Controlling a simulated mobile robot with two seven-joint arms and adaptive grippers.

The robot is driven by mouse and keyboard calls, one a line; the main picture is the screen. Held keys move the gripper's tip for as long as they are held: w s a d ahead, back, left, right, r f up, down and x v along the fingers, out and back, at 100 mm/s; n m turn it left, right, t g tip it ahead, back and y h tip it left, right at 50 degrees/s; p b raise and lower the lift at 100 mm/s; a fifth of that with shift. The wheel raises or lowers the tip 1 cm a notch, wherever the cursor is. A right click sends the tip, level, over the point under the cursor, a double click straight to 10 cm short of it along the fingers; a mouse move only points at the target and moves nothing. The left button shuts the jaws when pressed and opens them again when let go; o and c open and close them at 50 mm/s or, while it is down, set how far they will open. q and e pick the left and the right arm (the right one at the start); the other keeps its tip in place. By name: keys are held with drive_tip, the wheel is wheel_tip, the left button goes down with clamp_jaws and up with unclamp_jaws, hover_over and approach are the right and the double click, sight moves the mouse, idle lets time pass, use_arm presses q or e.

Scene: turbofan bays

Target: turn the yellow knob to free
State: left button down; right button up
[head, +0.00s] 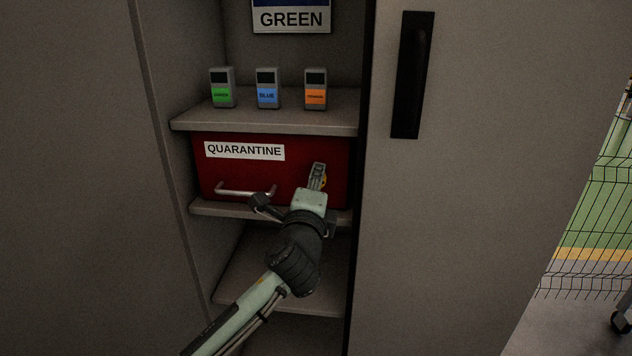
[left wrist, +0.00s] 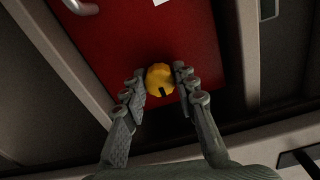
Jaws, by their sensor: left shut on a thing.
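The yellow knob (left wrist: 159,79) sits on the front of the red quarantine drawer (head: 240,174), near its right end. In the left wrist view it is round with a dark mark at its lower edge. My left gripper (left wrist: 160,82) has one finger on each side of the knob and is shut on it. In the head view my left gripper (head: 318,176) reaches the right part of the drawer front and hides most of the knob. My right gripper is in neither view.
A metal handle (head: 245,191) is on the drawer front, left of the gripper. Green, blue and orange labelled devices (head: 267,89) stand on the shelf above (head: 340,120). A cabinet door with a black handle (head: 412,75) is at right. The lower shelf (head: 250,270) is empty.

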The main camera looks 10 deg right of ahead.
use_arm(q)
drive_tip(key=shift+r, duration=0.1)
drive_tip(key=c, duration=1.2)
unclamp_jaws()
drive_tip(key=v, duration=1.2)
